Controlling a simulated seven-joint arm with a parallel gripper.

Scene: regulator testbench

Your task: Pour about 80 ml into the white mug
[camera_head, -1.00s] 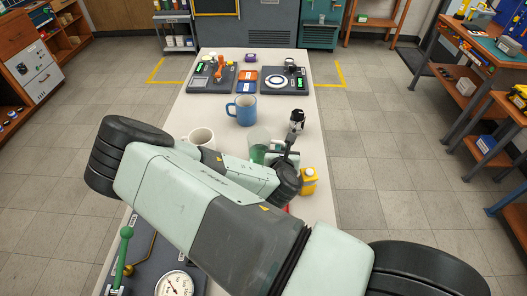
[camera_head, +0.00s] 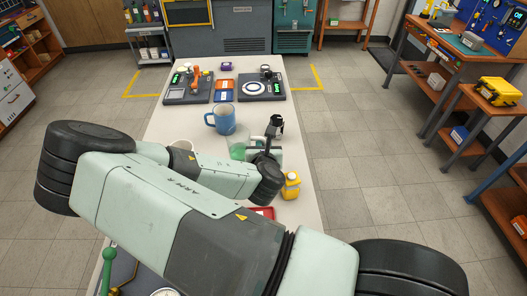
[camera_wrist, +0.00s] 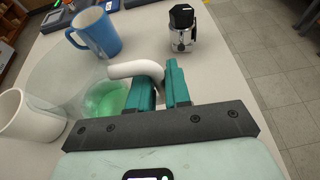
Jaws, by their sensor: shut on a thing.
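A clear jug (camera_head: 238,148) holds green liquid (camera_wrist: 106,98). My gripper (camera_wrist: 161,84) is shut on the jug's white handle (camera_wrist: 136,69), which passes between its teal fingers. The white mug (camera_wrist: 30,118) stands at the left of the wrist view, beside the jug's clear wall. In the head view only the rim of the white mug (camera_head: 182,145) shows above my arm. I cannot tell how far the jug is lifted or tilted. No stream of liquid is visible.
A blue mug (camera_head: 221,119) stands just beyond the jug. A black-topped device (camera_wrist: 182,28) is to its right. A yellow bottle (camera_head: 290,186) is near the table's right edge. Test units (camera_head: 187,88) fill the far end.

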